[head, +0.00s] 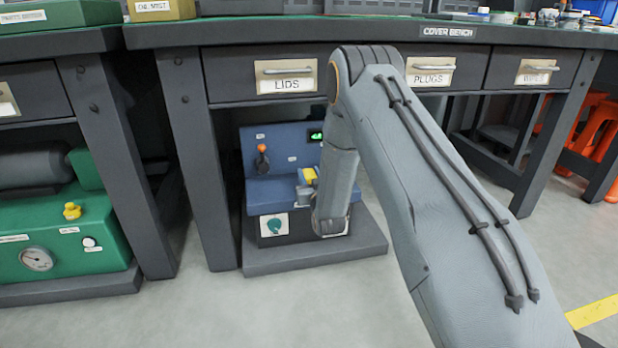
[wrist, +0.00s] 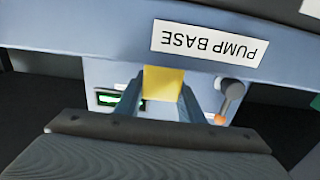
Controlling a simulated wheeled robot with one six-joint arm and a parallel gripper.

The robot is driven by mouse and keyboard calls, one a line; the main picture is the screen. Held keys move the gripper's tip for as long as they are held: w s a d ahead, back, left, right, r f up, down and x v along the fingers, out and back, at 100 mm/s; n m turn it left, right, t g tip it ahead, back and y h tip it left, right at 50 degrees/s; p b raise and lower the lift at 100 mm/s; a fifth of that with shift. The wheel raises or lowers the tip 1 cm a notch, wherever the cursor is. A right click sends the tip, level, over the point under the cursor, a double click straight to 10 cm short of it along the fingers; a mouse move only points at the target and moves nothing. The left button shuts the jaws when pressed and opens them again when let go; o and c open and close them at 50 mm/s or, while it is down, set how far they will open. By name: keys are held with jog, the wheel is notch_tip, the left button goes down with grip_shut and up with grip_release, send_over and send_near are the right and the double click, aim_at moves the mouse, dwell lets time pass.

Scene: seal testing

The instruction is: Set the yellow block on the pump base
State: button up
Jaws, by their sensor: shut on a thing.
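The pump base (head: 263,192) is a blue, stepped unit under the cover bench in the head view. In the wrist view its blue surface (wrist: 110,32) carries an upside-down PUMP BASE label. My gripper (head: 304,186) is at the pump base's step, partly hidden by my own arm. It is shut on the yellow block (head: 309,174). The yellow block (wrist: 163,82) also shows between my two fingers in the wrist view, with the blue surface behind it. I cannot tell whether the block touches the pump base.
The pump base has an orange-tipped lever (head: 262,149), a green display (head: 315,136) and a teal dial (head: 274,226). It stands on a grey plinth (head: 310,259). Bench drawers hang above and a bench leg (head: 207,170) stands to its left. A green pump (head: 75,235) is at far left.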

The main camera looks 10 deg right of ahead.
jog(key=o, duration=1.3)
